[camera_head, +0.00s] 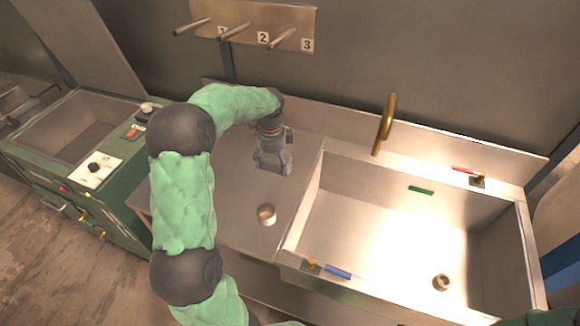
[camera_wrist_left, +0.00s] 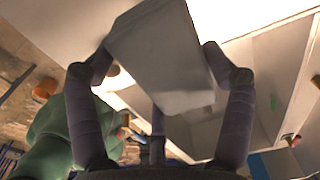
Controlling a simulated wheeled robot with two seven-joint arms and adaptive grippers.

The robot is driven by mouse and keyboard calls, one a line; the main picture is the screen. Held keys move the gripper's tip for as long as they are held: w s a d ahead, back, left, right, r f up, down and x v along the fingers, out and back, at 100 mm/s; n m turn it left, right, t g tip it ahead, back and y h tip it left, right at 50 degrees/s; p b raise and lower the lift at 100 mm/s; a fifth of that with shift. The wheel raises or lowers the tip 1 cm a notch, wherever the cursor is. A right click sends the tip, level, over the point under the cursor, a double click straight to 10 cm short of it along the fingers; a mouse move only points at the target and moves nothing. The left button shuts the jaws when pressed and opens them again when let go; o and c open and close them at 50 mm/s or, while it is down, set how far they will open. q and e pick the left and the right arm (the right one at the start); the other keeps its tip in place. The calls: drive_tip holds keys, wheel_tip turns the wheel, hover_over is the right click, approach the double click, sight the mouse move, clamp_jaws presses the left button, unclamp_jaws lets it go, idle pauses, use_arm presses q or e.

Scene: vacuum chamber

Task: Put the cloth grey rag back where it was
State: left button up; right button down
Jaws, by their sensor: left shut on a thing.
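My left gripper (camera_head: 272,160) hangs over the metal counter (camera_head: 235,190), left of the sink, with its fingers pointing down. In the left wrist view the left gripper (camera_wrist_left: 158,75) is shut on a light grey, block-shaped thing, which I take to be the grey rag (camera_wrist_left: 165,55). The rag sits between the fingers and looks flat-faced. In the head view the gripper mostly hides it, and I cannot tell whether it touches the counter. My right gripper is not in view.
A small round metal cup (camera_head: 266,215) stands on the counter near its front. The sink (camera_head: 380,235) with a brass tap (camera_head: 385,125) is to the right. A wall rack (camera_head: 250,20) has pegs numbered 1 to 3. A blue-handled tool (camera_head: 337,271) lies on the sink's front edge.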

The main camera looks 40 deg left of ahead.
use_arm(q)
drive_tip(key=w+f, duration=0.2)
drive_tip(key=w, duration=0.1)
drive_tip(key=w+a+f+b, duration=0.1)
drive_tip(key=w+f, duration=0.2)
drive_tip(key=w+a+f, duration=0.1)
drive_tip(key=w+f, duration=0.1)
drive_tip(key=w, duration=0.1)
drive_tip(key=shift+w+a+f+b, duration=0.1)
drive_tip(key=shift+w+f+b, duration=0.15)
drive_tip(key=shift+f+b, duration=0.05)
drive_tip(key=shift+w+f, duration=0.25)
drive_tip(key=shift+f, duration=0.15)
drive_tip(key=shift+f+b, duration=0.5)
drive_tip(key=shift+f, duration=0.95)
drive_tip(key=shift+f, duration=0.1)
drive_tip(key=o, duration=0.9)
